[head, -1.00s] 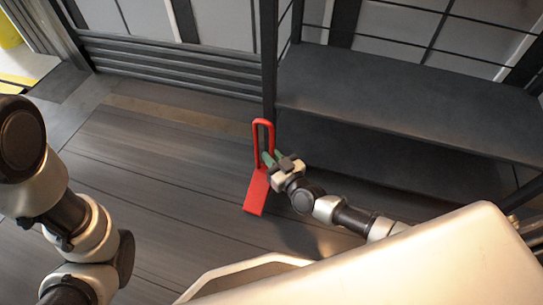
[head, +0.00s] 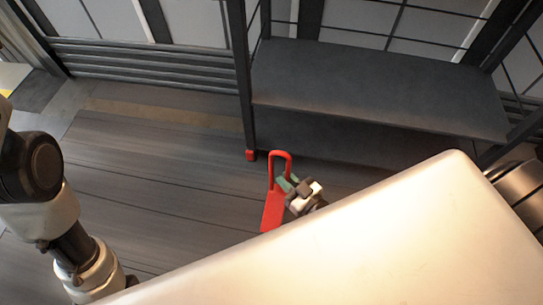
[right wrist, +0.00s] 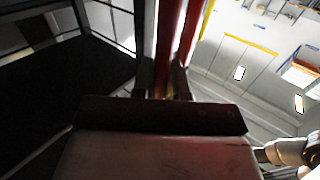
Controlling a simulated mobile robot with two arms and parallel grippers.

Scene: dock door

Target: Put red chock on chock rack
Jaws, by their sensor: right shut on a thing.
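The red chock (head: 272,211) has a flat body and a tall looped handle. My right gripper (head: 289,184) is shut on the handle, with the body hanging below. In the right wrist view the red handle bars (right wrist: 168,35) rise between the fingers of my right gripper (right wrist: 163,78). The chock rack (head: 375,88) is a dark frame with a wide, bare shelf, behind and to the right of the chock. The chock appears in front of the rack, apart from its shelf. My left gripper is out of view; only its arm shows at the left.
A small red piece (head: 250,155) sits at the foot of the rack's left post (head: 240,80). A ribbed dark wall panel (head: 140,60) runs along the back left. The grey plank floor (head: 160,160) is clear left of the chock. My own pale body covers the lower right.

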